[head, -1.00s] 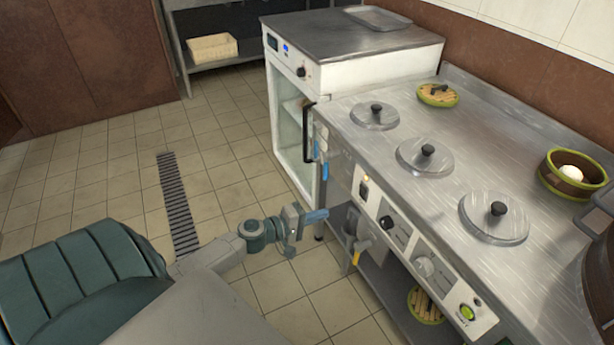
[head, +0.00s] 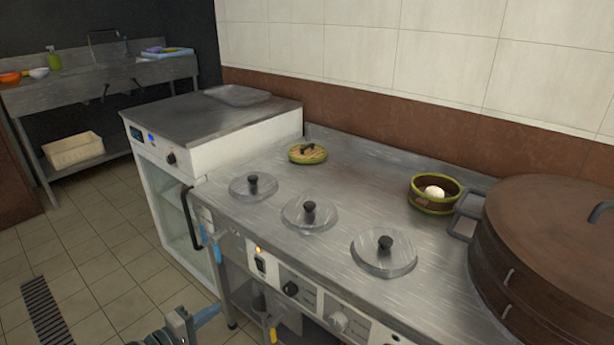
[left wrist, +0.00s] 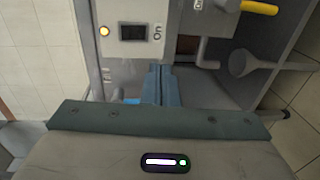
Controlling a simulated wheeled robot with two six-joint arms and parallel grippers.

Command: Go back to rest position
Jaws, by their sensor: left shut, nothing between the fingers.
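My left gripper (head: 205,315) is at the bottom of the head view, low in front of the counter, shut and empty. Nothing is between the fingers. My right gripper is in neither current view.
A white glass-door cabinet (head: 170,195) stands left. Tiled floor (head: 100,270) at lower left is clear.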

